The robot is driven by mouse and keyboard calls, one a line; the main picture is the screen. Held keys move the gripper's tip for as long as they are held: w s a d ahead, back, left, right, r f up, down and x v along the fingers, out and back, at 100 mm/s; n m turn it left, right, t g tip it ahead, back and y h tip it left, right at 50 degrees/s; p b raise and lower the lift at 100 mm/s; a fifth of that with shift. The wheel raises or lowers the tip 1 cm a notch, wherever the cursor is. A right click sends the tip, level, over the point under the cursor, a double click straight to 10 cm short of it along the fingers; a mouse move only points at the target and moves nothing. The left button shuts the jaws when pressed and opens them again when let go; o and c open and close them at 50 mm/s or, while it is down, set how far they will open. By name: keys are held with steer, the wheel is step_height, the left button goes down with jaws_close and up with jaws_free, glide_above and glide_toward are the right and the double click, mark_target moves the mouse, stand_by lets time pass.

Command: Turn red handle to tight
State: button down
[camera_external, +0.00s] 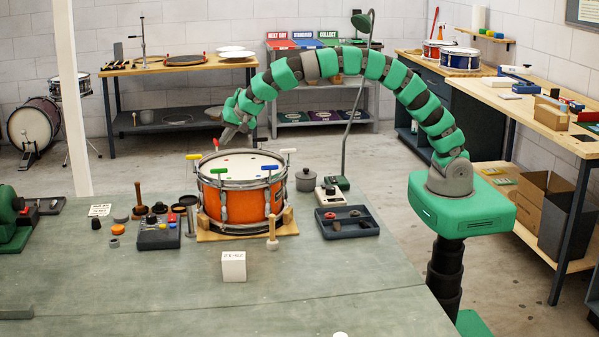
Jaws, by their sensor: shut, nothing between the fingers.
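An orange snare drum (240,203) with a metal rim stands on a wooden base on the bench. Colored T-shaped handles stand around its rim. The red handle (216,143) is at the far left part of the rim and looks small and partly end-on. The yellow handle (193,157) is left of it, with the green handle (220,173) and blue handle (270,168) at the front and the white handle (288,151) at the right. My gripper (226,136) is shut and empty, pointing down close above and beside the red handle. I cannot tell whether they touch.
A lamp stem (352,125) rises behind. The bench front is mostly clear.

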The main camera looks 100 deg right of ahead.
steer(key=shift+f+m+b, duration=0.1)
steer(key=shift+m+b, duration=0.2)
steer(key=shift+b, duration=0.3)
steer(key=shift+w+a+m+g+h+b, duration=0.3)
steer(key=shift+m+b, duration=0.4)
steer(key=shift+b, duration=1.3)
steer(key=m+b, duration=0.1)
steer(key=b, duration=0.1)
steer(key=m+g+h+b, duration=0.1)
steer(key=b, duration=0.1)
steer(key=shift+w+a, duration=0.15)
steer(key=shift+a, duration=0.25)
steer(key=shift+w+a+b, duration=0.25)
steer(key=shift+w+b, duration=0.1)
steer(key=shift+b, duration=0.35)
steer(key=shift+w+a, duration=0.25)
steer(key=shift+w, duration=0.25)
steer(key=shift+w+r+p, duration=0.25)
steer(key=shift+w+p, duration=0.2)
steer(key=shift+p, duration=0.1)
steer(key=shift+w+d+f+p, duration=0.1)
steer(key=shift+w+f+p, duration=0.05)
steer(key=shift+w+p, duration=0.15)
steer(key=shift+w+p, duration=0.1)
steer(key=shift+p, duration=0.75)
